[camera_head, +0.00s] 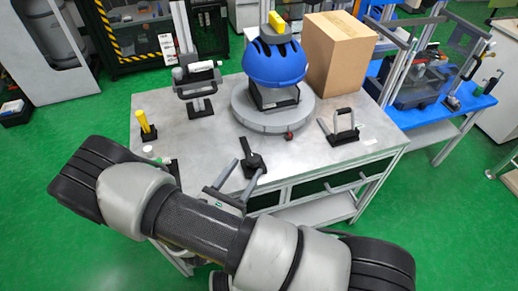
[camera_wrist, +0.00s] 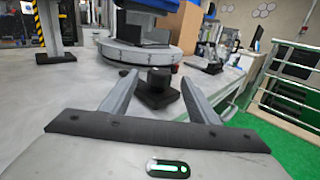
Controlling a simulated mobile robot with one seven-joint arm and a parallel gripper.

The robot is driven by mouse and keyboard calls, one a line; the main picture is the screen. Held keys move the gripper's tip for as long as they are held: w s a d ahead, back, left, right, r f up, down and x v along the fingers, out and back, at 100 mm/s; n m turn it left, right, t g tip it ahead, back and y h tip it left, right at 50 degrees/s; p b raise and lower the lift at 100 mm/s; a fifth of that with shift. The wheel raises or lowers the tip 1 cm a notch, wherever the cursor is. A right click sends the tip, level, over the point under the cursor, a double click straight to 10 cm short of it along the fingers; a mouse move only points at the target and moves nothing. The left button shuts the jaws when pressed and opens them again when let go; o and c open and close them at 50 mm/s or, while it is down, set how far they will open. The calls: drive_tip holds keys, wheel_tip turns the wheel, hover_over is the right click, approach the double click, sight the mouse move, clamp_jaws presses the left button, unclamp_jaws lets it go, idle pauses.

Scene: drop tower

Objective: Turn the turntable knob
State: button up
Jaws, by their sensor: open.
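The grey round turntable (camera_head: 272,117) stands on the table with a blue helmet (camera_head: 274,62) on a dark stand above it. A small red knob (camera_head: 289,135) sits at its front rim; the turntable's edge also shows in the wrist view (camera_wrist: 130,56). A black lever (camera_head: 247,150) on a square base is in front of the turntable. In the wrist view a black post (camera_wrist: 158,78) on a base appears between my fingertips. My gripper (camera_head: 249,165) is open and empty at the table's front, short of the turntable.
A cardboard box (camera_head: 340,55) stands behind right. A metal handle on a black base (camera_head: 342,130) is to the right. A yellow-topped post (camera_head: 146,128) and a clamp stand (camera_head: 197,88) are to the left. The table (camera_head: 185,143) has bare room left of the turntable.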

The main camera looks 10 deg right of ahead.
drive_tip(key=x, duration=1)
drive_tip(key=shift+s, duration=0.1)
drive_tip(key=shift+c, duration=0.2)
drive_tip(key=c, duration=1)
